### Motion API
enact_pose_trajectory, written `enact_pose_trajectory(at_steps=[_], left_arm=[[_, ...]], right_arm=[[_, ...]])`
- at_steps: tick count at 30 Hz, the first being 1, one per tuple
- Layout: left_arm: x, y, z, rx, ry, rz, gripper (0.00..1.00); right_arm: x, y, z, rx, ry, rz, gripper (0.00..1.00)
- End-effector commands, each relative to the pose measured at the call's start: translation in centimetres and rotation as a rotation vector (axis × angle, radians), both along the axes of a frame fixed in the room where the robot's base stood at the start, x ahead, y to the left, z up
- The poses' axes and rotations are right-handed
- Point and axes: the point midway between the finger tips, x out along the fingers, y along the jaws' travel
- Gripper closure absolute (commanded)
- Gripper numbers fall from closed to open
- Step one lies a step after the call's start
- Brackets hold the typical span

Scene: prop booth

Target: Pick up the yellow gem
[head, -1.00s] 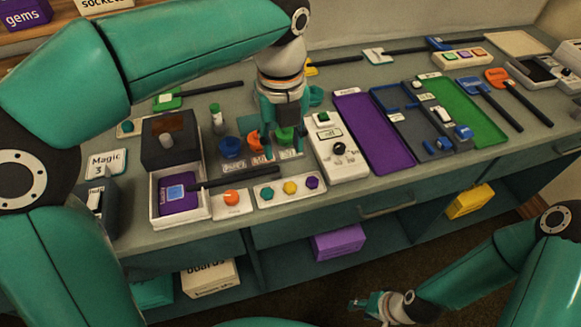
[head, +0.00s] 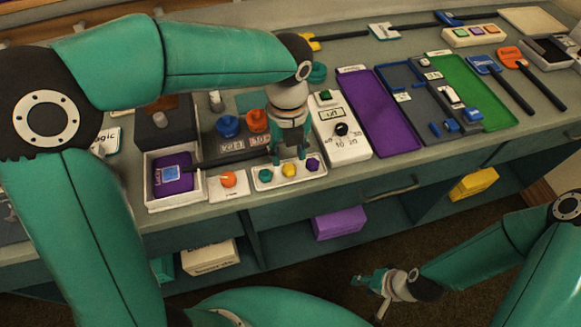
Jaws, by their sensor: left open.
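The yellow gem (head: 289,170) sits in the middle of a white tray (head: 272,184) near the front edge of the counter. A green gem (head: 265,175) is to its left and a purple gem (head: 312,164) to its right. My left gripper (head: 288,160) is open and points down just above and behind the yellow gem, with a finger to each side. I cannot tell whether the fingers touch the tray. My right gripper (head: 372,287) hangs low in front of the counter, away from the gems; its opening is unclear.
A white box with an orange knob (head: 228,180) stands left of the tray. A white dial box (head: 342,128) stands to the right. Blue (head: 228,125) and orange (head: 257,121) pots are behind. A dark bar (head: 230,157) reaches towards the tray from the left.

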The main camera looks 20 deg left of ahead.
Motion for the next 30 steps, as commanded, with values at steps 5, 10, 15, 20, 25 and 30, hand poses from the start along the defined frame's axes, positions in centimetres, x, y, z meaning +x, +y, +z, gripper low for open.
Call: enact_pose_trajectory(at_steps=[5,10,15,20,25,30], left_arm=[[-0.1,-0.2,-2.1,0.001,0.007,0.001,0.56],[-0.1,-0.3,-4.4,0.002,0.005,0.001,0.56],[-0.1,-0.3,-5.1,0.0,0.001,0.002,0.56],[0.0,-0.3,-5.0,0.0,0.001,0.002,0.58],[0.0,-0.3,-5.0,0.0,0.001,0.001,0.85],[0.0,-0.3,-5.0,0.0,0.001,0.001,0.85]], right_arm=[[0.0,0.0,0.3,0.0,0.0,0.0,0.6],[0.0,0.0,0.3,0.0,0.0,0.0,0.6],[0.0,0.0,0.3,0.0,0.0,0.0,0.6],[0.0,0.0,0.3,0.0,0.0,0.0,0.6],[0.0,0.0,0.3,0.0,0.0,0.0,0.6],[0.0,0.0,0.3,0.0,0.0,0.0,0.6]])
